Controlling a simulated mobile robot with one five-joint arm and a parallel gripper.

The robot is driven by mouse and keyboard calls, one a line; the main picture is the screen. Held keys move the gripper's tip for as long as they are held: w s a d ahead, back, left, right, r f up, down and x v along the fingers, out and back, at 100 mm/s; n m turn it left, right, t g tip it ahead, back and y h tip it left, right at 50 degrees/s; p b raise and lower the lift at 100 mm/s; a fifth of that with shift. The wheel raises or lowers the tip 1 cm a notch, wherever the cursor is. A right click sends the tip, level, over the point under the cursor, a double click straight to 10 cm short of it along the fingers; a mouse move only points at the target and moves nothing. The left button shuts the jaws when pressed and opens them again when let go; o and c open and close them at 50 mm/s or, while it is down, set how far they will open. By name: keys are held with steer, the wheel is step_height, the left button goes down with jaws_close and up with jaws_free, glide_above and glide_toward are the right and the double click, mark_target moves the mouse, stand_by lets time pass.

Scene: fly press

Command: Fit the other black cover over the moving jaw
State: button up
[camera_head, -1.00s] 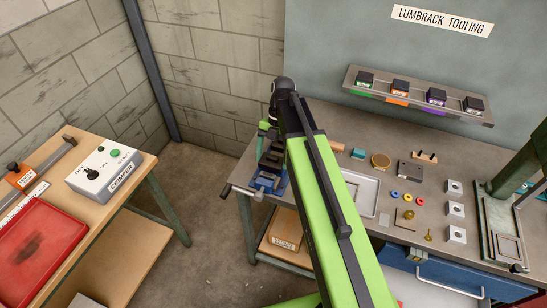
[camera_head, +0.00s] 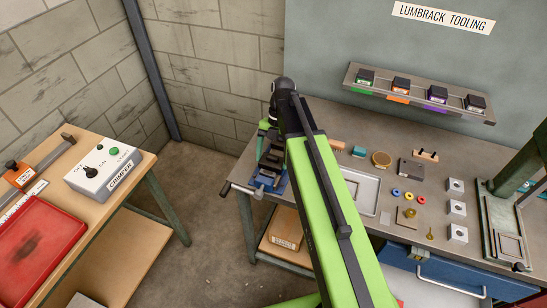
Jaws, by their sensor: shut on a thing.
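The blue vise (camera_head: 268,183) is at the left end of the grey bench, with its bar handle sticking out to the left. Dark jaw parts show above its blue body. My gripper (camera_head: 265,138) is over the vise, partly hidden behind my own green arm. It is shut on a small dark thing, which looks like the black cover (camera_head: 270,157), at the jaws. I cannot tell the held cover clearly from the dark jaws, nor whether it touches or is seated on the moving jaw. The other cover cannot be made out.
A metal tray (camera_head: 362,190) lies right of my arm. Coloured rings, metal blocks and a brass disc (camera_head: 381,159) lie further right. A press (camera_head: 505,215) stands at the right end. A wall rack (camera_head: 420,95) holds several black-topped tools. A wooden table with a red tray (camera_head: 40,240) is at left.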

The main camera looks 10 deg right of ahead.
steer(key=shift+f+b, duration=0.35)
steer(key=shift+s+f+b, duration=0.75)
steer(key=shift+b, duration=0.3)
steer(key=shift+c, duration=0.2)
stand_by(0.3)
steer(key=o, duration=1.4)
steer(key=shift+r, duration=0.1)
steer(key=shift+o, duration=0.2)
steer(key=shift+w+d+r+p, duration=0.1)
steer(key=shift+w+r+p, duration=0.25)
steer(key=shift+r+p, duration=0.25)
steer(key=p+v, duration=1.7)
steer(key=shift+a+r, duration=0.2)
steer(key=shift+r, duration=0.15)
